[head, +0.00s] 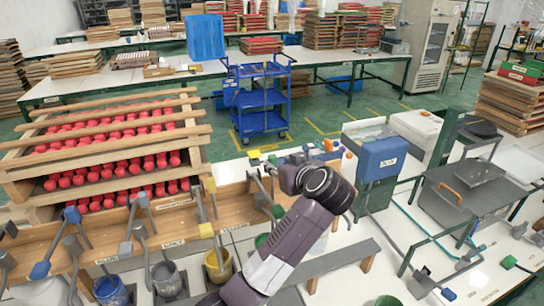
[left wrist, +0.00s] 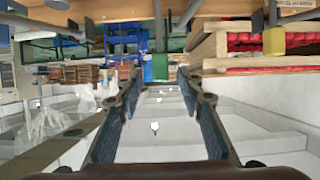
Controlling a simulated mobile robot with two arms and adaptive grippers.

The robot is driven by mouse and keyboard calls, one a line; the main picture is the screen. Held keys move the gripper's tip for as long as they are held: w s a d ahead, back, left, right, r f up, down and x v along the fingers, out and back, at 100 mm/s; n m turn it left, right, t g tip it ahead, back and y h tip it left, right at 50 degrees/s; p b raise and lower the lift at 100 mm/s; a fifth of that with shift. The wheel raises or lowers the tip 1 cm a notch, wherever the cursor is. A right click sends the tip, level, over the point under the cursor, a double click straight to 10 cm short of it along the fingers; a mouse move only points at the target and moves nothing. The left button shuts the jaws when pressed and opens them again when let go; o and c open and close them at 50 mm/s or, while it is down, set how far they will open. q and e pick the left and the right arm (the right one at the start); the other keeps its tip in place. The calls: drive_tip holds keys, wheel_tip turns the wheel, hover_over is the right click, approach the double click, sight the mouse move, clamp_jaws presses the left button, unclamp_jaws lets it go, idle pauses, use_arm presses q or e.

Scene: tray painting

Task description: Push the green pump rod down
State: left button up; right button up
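In the head view, a green cap (head: 277,211) tops a grey pump rod just left of my left arm. Another green-topped piece (head: 273,159) stands farther back, next to a yellow one. My left gripper (head: 318,152) is near there, past the dark wrist, its fingers foreshortened. The left wrist view looks upside down. There my left gripper (left wrist: 163,85) is open with nothing held; a green-tipped rod (left wrist: 160,66) shows between the fingertips, seemingly beyond them. I cannot tell which rod of the head view it is. My right gripper is not in view.
A wooden rack of red rollers (head: 110,150) stands at the left. Several grey levers and paint buckets, including a yellow one (head: 217,265), line the wooden bench. A blue box (head: 383,158) stands right of my gripper. A blue cart (head: 262,95) is beyond.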

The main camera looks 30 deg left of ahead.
sight(274, 161)
use_arm(q)
drive_tip(key=shift+x, duration=0.85)
drive_tip(key=p+x, duration=0.1)
drive_tip(key=x, duration=0.1)
drive_tip(key=shift+w+a+f, duration=0.15)
drive_tip(key=shift+w+a, duration=0.05)
drive_tip(key=shift+a, duration=0.15)
drive_tip(key=shift+w+a+f, duration=0.2)
drive_tip(key=shift+w+a, duration=0.05)
drive_tip(key=c, duration=0.8)
clamp_jaws()
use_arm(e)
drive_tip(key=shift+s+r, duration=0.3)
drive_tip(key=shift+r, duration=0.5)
